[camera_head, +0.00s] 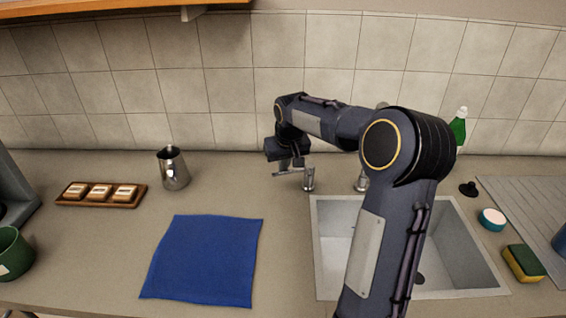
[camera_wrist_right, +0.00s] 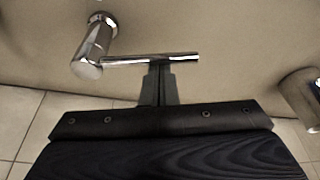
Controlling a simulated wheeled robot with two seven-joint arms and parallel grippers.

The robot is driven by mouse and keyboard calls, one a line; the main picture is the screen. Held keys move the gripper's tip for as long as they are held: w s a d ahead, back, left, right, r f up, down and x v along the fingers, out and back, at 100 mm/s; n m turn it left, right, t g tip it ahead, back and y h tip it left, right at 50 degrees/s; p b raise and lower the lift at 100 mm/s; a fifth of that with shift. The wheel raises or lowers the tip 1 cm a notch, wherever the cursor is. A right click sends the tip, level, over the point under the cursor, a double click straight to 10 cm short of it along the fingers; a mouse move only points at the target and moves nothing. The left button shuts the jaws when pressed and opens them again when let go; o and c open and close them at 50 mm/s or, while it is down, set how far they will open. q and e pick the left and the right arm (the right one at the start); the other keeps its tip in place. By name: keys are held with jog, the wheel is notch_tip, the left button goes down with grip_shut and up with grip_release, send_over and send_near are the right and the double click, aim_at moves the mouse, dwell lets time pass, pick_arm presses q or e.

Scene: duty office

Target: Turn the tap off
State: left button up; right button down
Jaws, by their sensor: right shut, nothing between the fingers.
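The tap's chrome lever post (camera_head: 309,180) stands on the counter left of the sink, with a thin lever pointing left from its top. In the right wrist view the post (camera_wrist_right: 88,62) is at the upper left and its lever (camera_wrist_right: 130,59) reaches right. My right gripper (camera_head: 284,168) is shut and empty, pointing down by the lever. In the wrist view its fingertips (camera_wrist_right: 160,66) overlap the lever near its free end; I cannot tell whether they touch. The tap's other chrome part (camera_head: 361,182), at the sink's back edge, is partly hidden by my right arm. My left gripper is out of view.
A steel jug (camera_head: 173,170), a wooden tray (camera_head: 100,202) of small blocks and a blue cloth (camera_head: 204,260) lie left. The sink (camera_head: 330,270) is partly behind my arm. A sponge (camera_head: 523,263) and green bottle (camera_head: 458,130) are right. A shelf (camera_head: 110,8) hangs above.

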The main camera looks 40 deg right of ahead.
jog(key=shift+s+a+n, duration=0.15)
jog(key=shift+s+n, duration=0.15)
jog(key=shift+n, duration=0.2)
jog(key=shift+s+a+n+y, duration=0.2)
jog(key=shift+s+n+y, duration=0.4)
jog(key=shift+n, duration=0.5)
jog(key=s+n, duration=0.1)
jog(key=n, duration=0.1)
jog(key=s+n+y, duration=0.1)
jog(key=s+n, duration=0.1)
jog(key=shift+a, duration=0.1)
jog(key=n, duration=0.1)
jog(key=s+n, duration=0.1)
jog(key=n, duration=0.1)
jog(key=shift+s+d+y, duration=0.25)
jog(key=shift+y, duration=0.15)
jog(key=n, duration=0.1)
jog(key=s+n, duration=0.1)
jog(key=shift+s+d+n+g+y, duration=0.3)
jog(key=shift+d+n+g+y, duration=0.1)
jog(key=shift+s+d, duration=0.2)
jog(key=shift+s, duration=0.2)
